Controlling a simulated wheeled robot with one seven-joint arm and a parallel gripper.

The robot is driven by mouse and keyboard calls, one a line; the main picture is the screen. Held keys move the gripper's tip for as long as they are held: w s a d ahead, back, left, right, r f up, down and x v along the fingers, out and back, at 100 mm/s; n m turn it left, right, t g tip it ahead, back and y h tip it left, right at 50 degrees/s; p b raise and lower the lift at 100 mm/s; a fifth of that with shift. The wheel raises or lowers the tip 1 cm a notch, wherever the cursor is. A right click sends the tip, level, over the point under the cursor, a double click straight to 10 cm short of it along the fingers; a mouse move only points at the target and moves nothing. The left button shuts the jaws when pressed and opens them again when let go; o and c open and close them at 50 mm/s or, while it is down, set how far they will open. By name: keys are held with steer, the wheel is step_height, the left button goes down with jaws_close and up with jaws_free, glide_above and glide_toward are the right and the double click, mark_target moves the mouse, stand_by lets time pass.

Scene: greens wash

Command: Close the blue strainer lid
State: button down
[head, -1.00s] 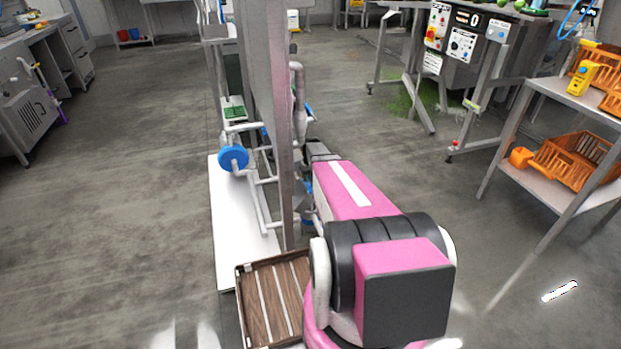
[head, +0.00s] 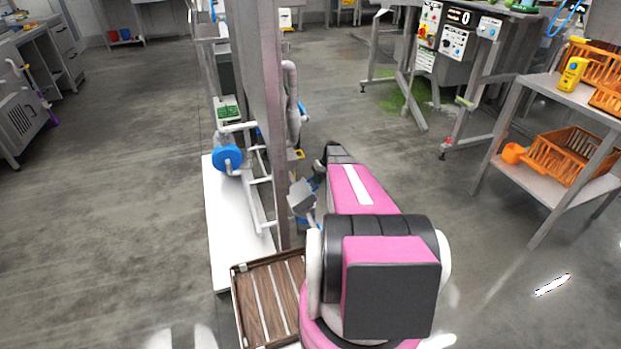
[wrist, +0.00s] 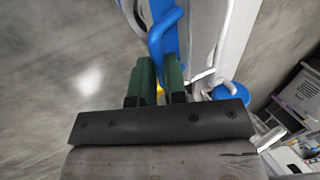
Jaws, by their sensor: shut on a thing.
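In the wrist view, the two green fingers of my gripper (wrist: 160,66) are shut around a blue curved bar (wrist: 160,35). It looks like the handle of the blue strainer lid, though most of the lid is out of view. A smaller blue part (wrist: 231,94) shows to the right beside a pale pipe. In the head view, my pink arm reaches forward just right of a grey post, and a grey box-like piece (head: 301,197) with blue beside it sits near the arm's end. The fingers are hidden there, and I cannot tell how far the lid stands open.
The tall grey post (head: 268,120) and pipework stand just left of my arm. A blue round part (head: 227,158) is on the pipes over a white base (head: 229,215). A brown slatted tray (head: 238,310) lies low nearby. A shelf with orange crates (head: 568,155) stands right, with clear floor between.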

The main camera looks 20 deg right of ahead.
steer(key=d+f+y, duration=0.4)
steer(key=d+f, duration=0.1)
steer(key=f, duration=0.4)
steer(key=shift+d+y, duration=0.2)
steer(key=shift+y, duration=0.1)
steer(key=shift+f, duration=0.1)
steer(key=c, duration=1.3)
jaws_free()
steer(key=shift+o, duration=0.7)
steer(key=v, duration=1)
steer(key=shift+d+r, duration=0.3)
steer(key=shift+d, duration=0.1)
